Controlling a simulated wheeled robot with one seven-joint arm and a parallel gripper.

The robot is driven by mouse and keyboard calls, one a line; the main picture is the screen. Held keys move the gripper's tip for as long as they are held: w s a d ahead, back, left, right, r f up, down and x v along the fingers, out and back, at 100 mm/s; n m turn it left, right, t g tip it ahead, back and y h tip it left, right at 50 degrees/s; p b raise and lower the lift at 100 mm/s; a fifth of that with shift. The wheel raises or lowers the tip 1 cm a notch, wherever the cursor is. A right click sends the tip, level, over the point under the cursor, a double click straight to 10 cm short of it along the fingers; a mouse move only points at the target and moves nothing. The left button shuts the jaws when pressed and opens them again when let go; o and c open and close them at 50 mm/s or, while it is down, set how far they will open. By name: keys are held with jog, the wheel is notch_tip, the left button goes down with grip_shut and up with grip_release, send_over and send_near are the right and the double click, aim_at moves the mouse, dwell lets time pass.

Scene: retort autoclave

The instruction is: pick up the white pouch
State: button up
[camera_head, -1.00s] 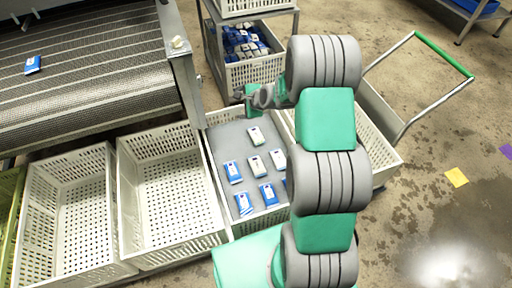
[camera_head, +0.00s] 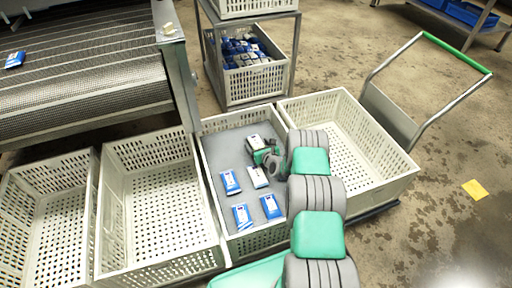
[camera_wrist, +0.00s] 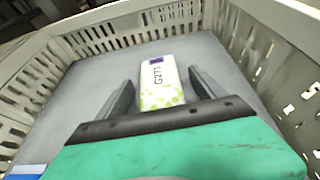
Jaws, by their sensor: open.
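In the wrist view a white pouch (camera_wrist: 161,82) with green dots, a dark patch and black print lies flat on a grey surface. In the head view my gripper (camera_head: 264,156) is low inside the crate (camera_head: 240,243) with the grey pad. A white pouch (camera_head: 253,141) shows just beyond it, partly covered. Another white pouch (camera_head: 257,178) lies nearer. I cannot tell which one is between the fingers.
Blue-and-white pouches (camera_head: 229,182) lie on the same pad; a blue edge (camera_wrist: 25,171) shows at lower left in the wrist view. The crate wall (camera_wrist: 115,32) rises close beyond the pouch. Empty crates stand left (camera_head: 160,200) and right (camera_head: 345,135). A mesh conveyor (camera_head: 90,85) is at upper left.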

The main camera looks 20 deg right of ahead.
jog(key=shift+w, duration=0.1)
jog(key=shift+c, duration=0.4)
jog(key=c, duration=1.4)
jog(key=shift+c, duration=0.2)
